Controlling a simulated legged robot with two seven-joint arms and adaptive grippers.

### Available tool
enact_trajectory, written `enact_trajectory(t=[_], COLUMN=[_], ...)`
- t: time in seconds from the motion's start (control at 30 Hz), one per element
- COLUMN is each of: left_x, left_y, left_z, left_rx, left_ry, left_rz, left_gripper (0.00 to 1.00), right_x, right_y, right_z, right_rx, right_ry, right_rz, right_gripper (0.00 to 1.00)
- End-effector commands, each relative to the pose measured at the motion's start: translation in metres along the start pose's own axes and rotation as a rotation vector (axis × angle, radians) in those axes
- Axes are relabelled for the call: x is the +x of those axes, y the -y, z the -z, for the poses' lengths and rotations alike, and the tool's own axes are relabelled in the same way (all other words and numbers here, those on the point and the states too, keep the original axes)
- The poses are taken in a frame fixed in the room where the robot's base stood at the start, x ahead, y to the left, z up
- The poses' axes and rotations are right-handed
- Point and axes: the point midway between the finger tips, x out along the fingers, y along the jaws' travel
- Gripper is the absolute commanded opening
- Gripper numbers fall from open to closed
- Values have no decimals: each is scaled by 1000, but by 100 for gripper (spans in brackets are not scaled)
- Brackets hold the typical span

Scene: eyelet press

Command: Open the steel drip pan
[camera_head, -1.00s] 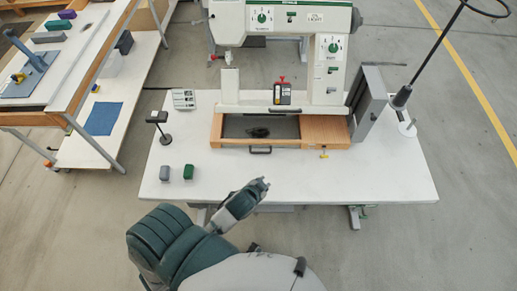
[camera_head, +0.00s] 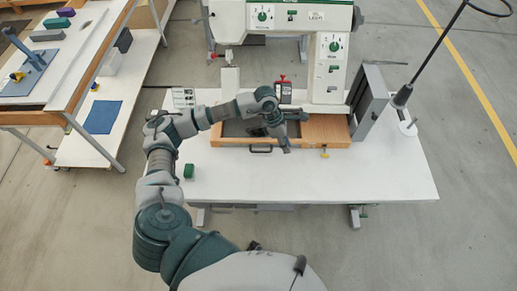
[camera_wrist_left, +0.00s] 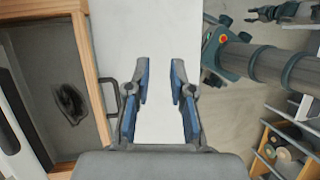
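The drip pan (camera_head: 233,129) is a dark grey tray with a black stain, set in a wooden frame under the press head. Its dark bar handle (camera_head: 261,150) is on the front edge. In the left wrist view the pan (camera_wrist_left: 30,50) is at the left, with the handle (camera_wrist_left: 110,97) left of my fingers. My left gripper (camera_head: 291,133) is over the right part of the frame, right of the handle. Its blue-padded fingers (camera_wrist_left: 159,80) are open and empty, apart from the handle. What looks like my right gripper (camera_wrist_left: 268,13) is at the wrist view's upper right, too small to read.
A grey upright plate (camera_head: 368,100) stands right of the frame. A red-topped device (camera_head: 283,90) stands behind the pan. A black pole (camera_head: 425,70) rises at right.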

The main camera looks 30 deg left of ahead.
Motion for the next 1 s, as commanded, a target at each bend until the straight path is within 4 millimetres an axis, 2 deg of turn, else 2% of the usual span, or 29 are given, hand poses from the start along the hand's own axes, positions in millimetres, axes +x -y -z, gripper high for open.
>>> enact_trajectory(t=[0.03, 0.13, 0.23, 0.33, 0.47, 0.8, 1.0], left_x=[-19, -48, -63, -61, -42, 32, 69], left_y=[-22, -47, -57, -60, -62, -75, -82], left_z=[25, 63, 82, 87, 93, 124, 139], left_rx=[-7, -29, -48, -52, -52, -53, -51], left_ry=[-110, -278, -359, -381, -382, -377, -376], left_rz=[-64, -144, -175, -182, -180, -176, -177], left_gripper=[22, 22, 22, 22, 22, 22, 22], right_x=[0, 0, 0, 0, -2, -5, -6], right_y=[-1, -1, -1, -1, 0, 0, 0], right_z=[0, 0, 0, 0, 1, 2, 2], right_rx=[-1, -1, -1, -1, -1, 0, 0], right_ry=[0, 0, 0, -1, -1, -2, -2], right_rz=[-1, -2, -1, -1, 0, 0, 0], right_gripper=[41, 41, 41, 41, 41, 41, 41])
